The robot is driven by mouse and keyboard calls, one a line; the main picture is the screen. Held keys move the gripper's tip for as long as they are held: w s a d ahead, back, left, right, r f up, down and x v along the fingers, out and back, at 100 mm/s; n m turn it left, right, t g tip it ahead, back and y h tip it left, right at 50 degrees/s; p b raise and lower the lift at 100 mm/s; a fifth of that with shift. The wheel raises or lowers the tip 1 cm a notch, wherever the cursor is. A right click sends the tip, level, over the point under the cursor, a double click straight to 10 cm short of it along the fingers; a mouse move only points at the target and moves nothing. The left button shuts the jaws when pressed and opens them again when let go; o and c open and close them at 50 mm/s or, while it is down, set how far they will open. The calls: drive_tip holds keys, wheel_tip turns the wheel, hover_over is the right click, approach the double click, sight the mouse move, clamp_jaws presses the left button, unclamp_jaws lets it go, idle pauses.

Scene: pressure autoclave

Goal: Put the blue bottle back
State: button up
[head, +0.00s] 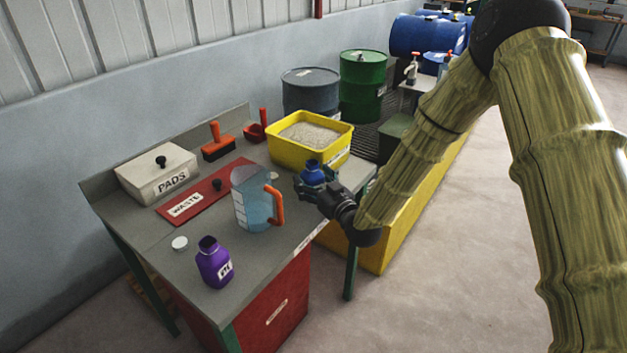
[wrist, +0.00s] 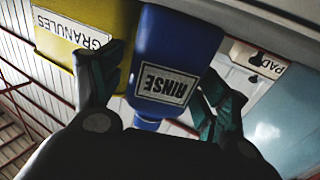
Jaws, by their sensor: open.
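The blue bottle (head: 313,171) is at the right edge of the grey bench, just in front of the yellow granules tub. In the wrist view the blue bottle (wrist: 178,50) appears upside down, with a white RINSE label, between my two fingers. My gripper (head: 316,184) is open around it, one finger at each side; I cannot tell whether either finger touches it. The gripper partly hides the bottle's lower part in the head view, so its contact with the bench is unclear there.
A clear jug (head: 254,203) with an orange handle stands left of my gripper. The yellow tub (head: 288,153) is close behind. A purple bottle (head: 214,264), white cap (head: 180,243), red WASTE lid (head: 203,194) and PADS box (head: 150,172) are also on the bench (head: 262,258).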

drive_tip(key=shift+r, duration=0.1)
drive_tip(key=b+v, duration=0.1)
drive_tip(key=v, duration=1.1)
drive_tip(key=s+d+f+m+g+h, duration=0.1)
drive_tip(key=s+d+f+g+h, duration=0.1)
drive_tip(key=s+f, duration=0.45)
drive_tip(key=s+d+f+m+g+h, duration=0.1)
drive_tip(key=s+d+f+g+h, duration=0.2)
drive_tip(key=f, duration=0.7)
drive_tip(key=s+d+f+m+g+h, duration=0.1)
drive_tip(key=s+d+f+m+g, duration=0.1)
drive_tip(key=s+f, duration=0.55)
drive_tip(key=s+d+f+m+g+h, duration=0.1)
drive_tip(key=s+d+f+g, duration=0.1)
drive_tip(key=s, duration=0.6)
drive_tip(key=s+d+f+m+g+h, duration=0.1)
drive_tip(key=s+d+f+g, duration=0.2)
drive_tip(key=s+f, duration=0.3)
drive_tip(key=s+d+f+g+h, duration=0.1)
drive_tip(key=s+d+f+g, duration=0.2)
drive_tip(key=s, duration=0.7)
drive_tip(key=shift+s+d+f+m+h, duration=0.3)
drive_tip(key=shift+d+f+m, duration=0.1)
drive_tip(key=shift+d+f, duration=0.25)
